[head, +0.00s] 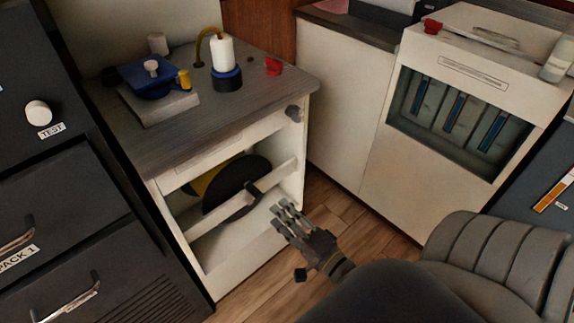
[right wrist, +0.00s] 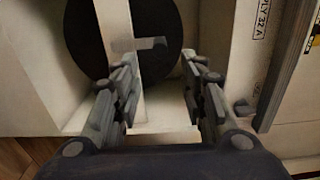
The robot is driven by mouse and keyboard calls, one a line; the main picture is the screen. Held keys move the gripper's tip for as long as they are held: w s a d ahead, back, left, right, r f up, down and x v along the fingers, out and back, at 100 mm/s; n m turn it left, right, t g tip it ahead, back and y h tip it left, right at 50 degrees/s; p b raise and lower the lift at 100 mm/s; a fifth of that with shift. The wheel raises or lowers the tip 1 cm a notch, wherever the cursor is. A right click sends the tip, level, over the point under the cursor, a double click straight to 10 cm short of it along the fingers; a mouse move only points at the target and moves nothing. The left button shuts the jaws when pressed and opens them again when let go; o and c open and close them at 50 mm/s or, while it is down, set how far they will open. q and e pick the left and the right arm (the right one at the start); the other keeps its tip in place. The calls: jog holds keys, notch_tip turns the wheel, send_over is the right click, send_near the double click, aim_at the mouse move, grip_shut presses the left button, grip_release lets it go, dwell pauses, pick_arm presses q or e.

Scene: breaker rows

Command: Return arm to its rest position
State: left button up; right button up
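My right gripper (head: 284,212) is in front of the low white cabinet (head: 247,258), near the bar across its open front. In the right wrist view the fingers (right wrist: 160,95) are apart with nothing held between them. Beyond the fingers is a dark round disc (right wrist: 160,40) inside the cabinet; it also shows in the head view (head: 240,185). A small grey handle (right wrist: 138,44) on the white bar lies ahead of the fingertips. My left gripper is in neither view.
On the cabinet's grey top (head: 250,108) stand a white and blue cylinder (head: 223,58), a blue device (head: 148,77) and a red piece (head: 273,67). Dark drawers (head: 70,205) stand at left. A white unit with breaker slots (head: 455,110) stands at right. Wooden floor (head: 340,215) is clear between.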

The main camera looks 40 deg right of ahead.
jog(key=shift+s, duration=0.55)
jog(key=s+a+f+n+g+y, duration=0.1)
jog(key=s+a+f+n+g, duration=0.3)
jog(key=f+n, duration=0.45)
jog(key=s+a+f+n+g, duration=0.2)
jog(key=a+f+n+g, duration=0.45)
jog(key=f, duration=0.35)
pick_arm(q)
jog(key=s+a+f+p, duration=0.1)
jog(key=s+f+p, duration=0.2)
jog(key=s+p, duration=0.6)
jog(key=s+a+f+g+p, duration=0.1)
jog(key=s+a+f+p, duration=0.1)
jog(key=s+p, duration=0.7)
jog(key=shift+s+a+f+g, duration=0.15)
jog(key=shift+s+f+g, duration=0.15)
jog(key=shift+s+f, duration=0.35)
pick_arm(e)
jog(key=s+d+f+n+g, duration=0.1)
jog(key=s+d+f+g, duration=0.1)
jog(key=s, duration=0.7)
jog(key=s+d+f+n+g+h, duration=0.1)
jog(key=s+f, duration=0.3)
jog(key=s, duration=0.4)
jog(key=s+d+f+n+g+h, duration=0.1)
jog(key=s+d+f+n+g, duration=0.1)
jog(key=s, duration=0.7)
jog(key=shift+s+d+f+n+g, duration=0.3)
jog(key=shift+f+n+g, duration=0.1)
jog(key=shift+f+g, duration=0.45)
